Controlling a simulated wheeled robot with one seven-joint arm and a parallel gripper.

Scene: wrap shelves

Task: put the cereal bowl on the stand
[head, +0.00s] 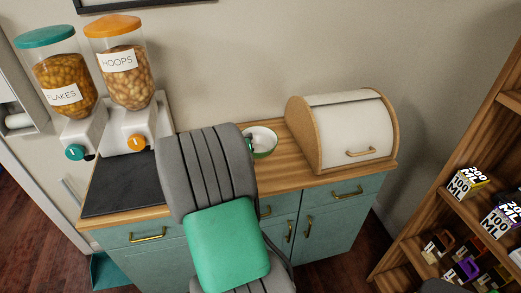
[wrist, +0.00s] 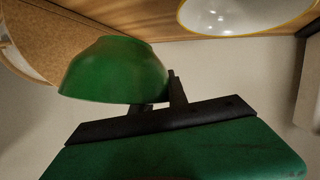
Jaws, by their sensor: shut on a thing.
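The green bowl (head: 264,142), white inside, is at the counter's middle, beside the bread bin. It fills the left middle of the wrist view (wrist: 115,72). My gripper (head: 249,143) is shut on its rim; the dark fingers also show in the wrist view (wrist: 160,95). The arm covers the bowl's left part in the head view. A second bowl-like thing (wrist: 245,15), white with a yellow rim, is at the top of the wrist view, apart from the green bowl. I cannot tell which thing is the stand; part of the counter is hidden behind my arm.
Two cereal dispensers, FLAKES (head: 64,85) and HOOPS (head: 122,75), stand at the counter's back left. A dark mat (head: 118,185) lies before them. The bread bin (head: 345,132) fills the counter's right end. A wooden shelf (head: 455,210) with small boxes and mugs stands at right.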

